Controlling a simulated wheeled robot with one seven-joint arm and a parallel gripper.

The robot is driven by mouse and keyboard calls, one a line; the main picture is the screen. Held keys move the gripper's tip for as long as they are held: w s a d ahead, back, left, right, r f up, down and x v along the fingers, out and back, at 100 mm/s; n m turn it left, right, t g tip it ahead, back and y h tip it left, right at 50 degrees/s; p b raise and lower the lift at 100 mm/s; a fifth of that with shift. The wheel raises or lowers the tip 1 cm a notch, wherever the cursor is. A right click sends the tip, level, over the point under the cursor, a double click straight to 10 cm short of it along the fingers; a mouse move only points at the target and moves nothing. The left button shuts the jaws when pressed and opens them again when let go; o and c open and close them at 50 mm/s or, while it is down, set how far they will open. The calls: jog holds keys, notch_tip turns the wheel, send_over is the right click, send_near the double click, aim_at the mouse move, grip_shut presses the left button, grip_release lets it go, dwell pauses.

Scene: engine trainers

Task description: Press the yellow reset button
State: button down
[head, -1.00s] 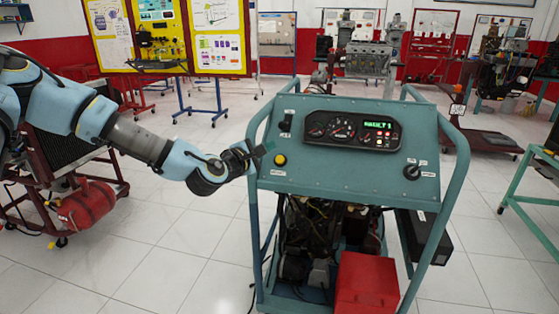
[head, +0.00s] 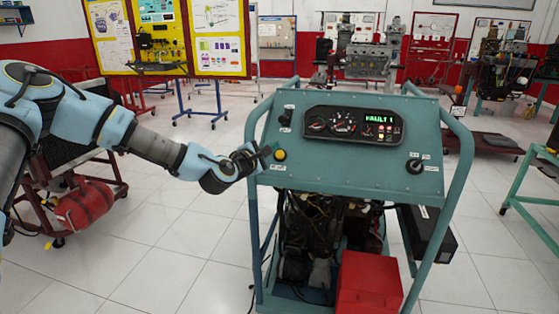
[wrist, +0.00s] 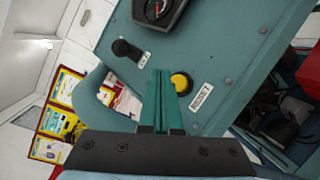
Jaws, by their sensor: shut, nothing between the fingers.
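The yellow reset button (head: 280,155) sits at the lower left of the sloped teal panel (head: 340,178). In the wrist view the yellow button (wrist: 181,83) has a dark collar and a white label (wrist: 201,97) beside it. My gripper (head: 270,148) is at the panel's left edge, just left of the button in the head view. In the wrist view its teal fingers (wrist: 160,76) are shut together and empty, with tips just left of the button. I cannot tell whether the fingertips touch the panel.
A dark switch (head: 285,116) is above the button, and it also shows in the wrist view (wrist: 126,49). The gauge cluster (head: 351,127) shows a green "FAULT 1" display. A black knob (head: 414,166) is at the right. A teal tube frame (head: 458,180) borders the panel.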

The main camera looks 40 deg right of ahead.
aim_at(280, 155)
jog(key=shift+w+d+f+b, duration=0.25)
jog(key=shift+d+f+b, duration=0.1)
jog(key=shift+f, duration=0.1)
jog(key=shift+w+d+f+b, duration=0.2)
jog(key=shift+d+f, duration=0.1)
jog(key=shift+f, duration=0.15)
jog(key=shift+f, duration=0.15)
dwell(1.4)
jog(key=shift+w+d+f+b, duration=0.15)
jog(key=shift+d+f+b, duration=0.1)
jog(key=shift+b, duration=0.2)
jog(key=shift+w+d+f+b, duration=0.2)
jog(key=shift+d+f+b, duration=0.1)
jog(key=shift+b, duration=0.1)
dwell(0.6)
jog(key=shift+a+r, duration=0.1)
jog(key=shift+s+a+r+p, duration=0.35)
jog(key=shift+a+r+p, duration=0.1)
jog(key=shift+r, duration=0.15)
dwell(0.3)
